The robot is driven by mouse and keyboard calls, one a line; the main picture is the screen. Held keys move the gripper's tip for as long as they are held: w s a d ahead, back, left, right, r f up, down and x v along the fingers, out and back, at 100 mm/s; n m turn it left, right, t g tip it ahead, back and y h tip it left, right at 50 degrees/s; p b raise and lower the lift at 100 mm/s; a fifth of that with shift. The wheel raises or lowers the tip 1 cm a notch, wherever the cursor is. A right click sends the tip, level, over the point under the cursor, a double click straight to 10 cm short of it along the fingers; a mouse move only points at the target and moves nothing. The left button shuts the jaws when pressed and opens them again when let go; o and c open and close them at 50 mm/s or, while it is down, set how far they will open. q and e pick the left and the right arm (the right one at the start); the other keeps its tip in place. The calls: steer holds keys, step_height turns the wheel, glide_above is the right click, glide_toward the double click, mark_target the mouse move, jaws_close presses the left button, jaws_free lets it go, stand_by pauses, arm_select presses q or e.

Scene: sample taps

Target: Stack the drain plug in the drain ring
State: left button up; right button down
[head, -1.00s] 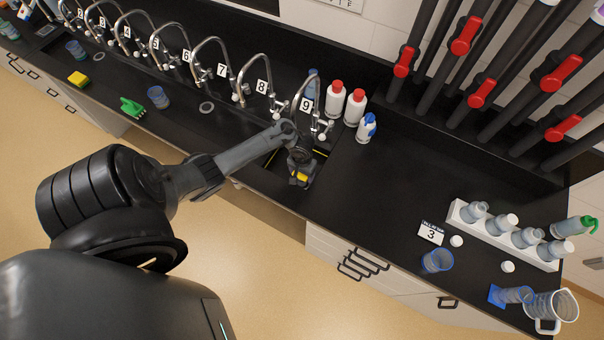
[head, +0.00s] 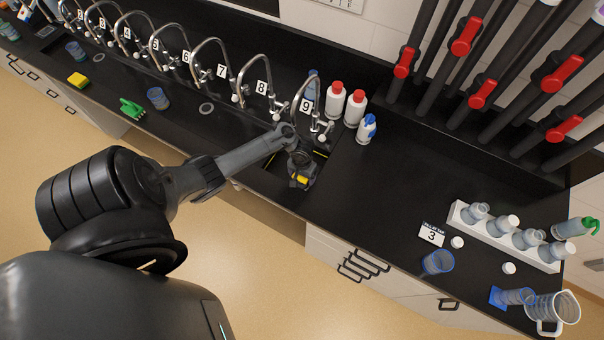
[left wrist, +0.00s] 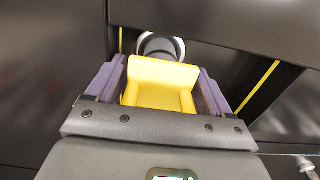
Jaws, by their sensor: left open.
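My left gripper (head: 300,180) reaches down at the dark sink basin (head: 276,167) below tap 9, with its jaws open. In the left wrist view its purple-grey fingers (left wrist: 158,84) stand apart on both sides of a yellow piece; I cannot tell whether this piece is part of the gripper. Just past the fingers is a pale ring, likely the drain ring (left wrist: 180,44). A dark grey round piece, likely the drain plug (left wrist: 158,45), shows within its outline. The yellow piece hides their lower parts, so I cannot tell whether the plug is seated. My right gripper is out of view.
Curved taps line the back of the counter. Red-capped white bottles (head: 334,98) and a blue-topped bottle (head: 367,129) stand right of tap 9. A white bottle rack (head: 492,238) and a blue-rimmed beaker (head: 437,262) are at far right. The counter between is clear.

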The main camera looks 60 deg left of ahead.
arm_select(q)
step_height(320, 180, up, 12)
steer(key=p, duration=0.5)
steer(key=shift+d+r+p, duration=0.1)
steer(key=shift+r+p, duration=0.05)
steer(key=shift+p, duration=0.15)
steer(key=s+d+r+m+t+y, duration=0.1)
steer(key=d+r+m, duration=0.2)
steer(key=d, duration=0.4)
steer(key=s+d+r+m+t+y, duration=0.1)
steer(key=s+d+r+m+t, duration=0.15)
steer(key=d, duration=0.35)
steer(key=s+d+r+m+h, duration=0.2)
steer(key=s+d+r+m, duration=0.1)
steer(key=s+d+r, duration=0.4)
steer(key=d+r, duration=0.3)
steer(key=r, duration=0.2)
steer(key=shift+s, duration=0.15)
